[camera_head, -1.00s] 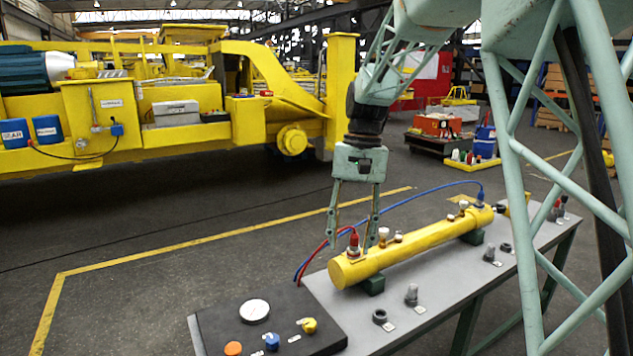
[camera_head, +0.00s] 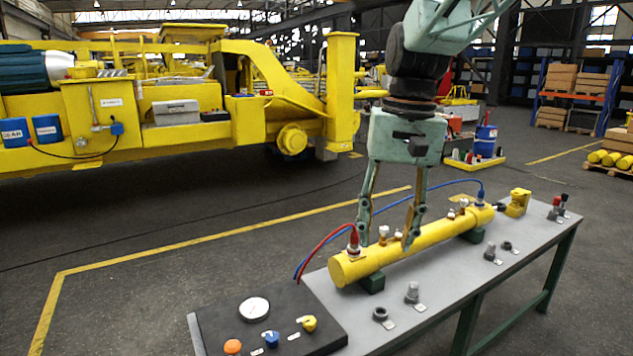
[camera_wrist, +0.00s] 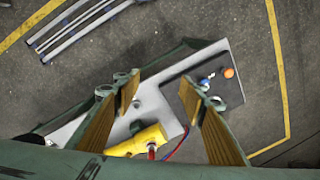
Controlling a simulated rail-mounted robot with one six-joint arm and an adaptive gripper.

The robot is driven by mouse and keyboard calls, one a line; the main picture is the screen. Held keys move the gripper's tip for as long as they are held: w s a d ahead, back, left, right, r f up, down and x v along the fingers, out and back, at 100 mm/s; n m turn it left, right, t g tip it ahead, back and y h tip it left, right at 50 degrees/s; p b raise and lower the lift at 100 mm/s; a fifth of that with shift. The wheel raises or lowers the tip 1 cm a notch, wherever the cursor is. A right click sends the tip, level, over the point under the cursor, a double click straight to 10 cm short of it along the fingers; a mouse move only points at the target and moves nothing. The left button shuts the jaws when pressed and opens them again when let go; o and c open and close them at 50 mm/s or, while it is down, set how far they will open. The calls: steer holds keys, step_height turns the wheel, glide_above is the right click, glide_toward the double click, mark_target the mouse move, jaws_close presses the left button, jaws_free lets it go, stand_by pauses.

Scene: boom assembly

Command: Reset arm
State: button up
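My gripper (camera_head: 387,245) is open and empty, pointing down over the yellow cylinder (camera_head: 424,240) on the grey bench (camera_head: 430,310). In the head view its two fingers are spread apart, overlapping the cylinder in the picture; I cannot tell the exact height above it. In the wrist view the gripper (camera_wrist: 160,105) shows both fingers apart with nothing between them but bench and floor below. The cylinder's end (camera_wrist: 145,140) shows beneath them. A red hose and a blue hose are connected to fittings on the cylinder.
A black control panel (camera_head: 285,335) with a gauge (camera_head: 254,309) and knobs sits at the bench's near left end. Small grey fittings (camera_head: 412,293) stand along the bench's front. A large yellow machine (camera_head: 190,105) stands behind. The marked floor between is clear.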

steer(key=s+d+f+t+b, duration=0.1)
steer(key=s+d+t, duration=0.1)
steer(key=s, duration=1.3)
steer(key=s+d+f+n+t+b, duration=0.1)
steer(key=s+d, duration=0.4)
steer(key=s, duration=1.1)
steer(key=shift+s+f+t+h, duration=0.15)
steer(key=shift+s+t+h, duration=0.1)
steer(key=shift+t+h, duration=0.15)
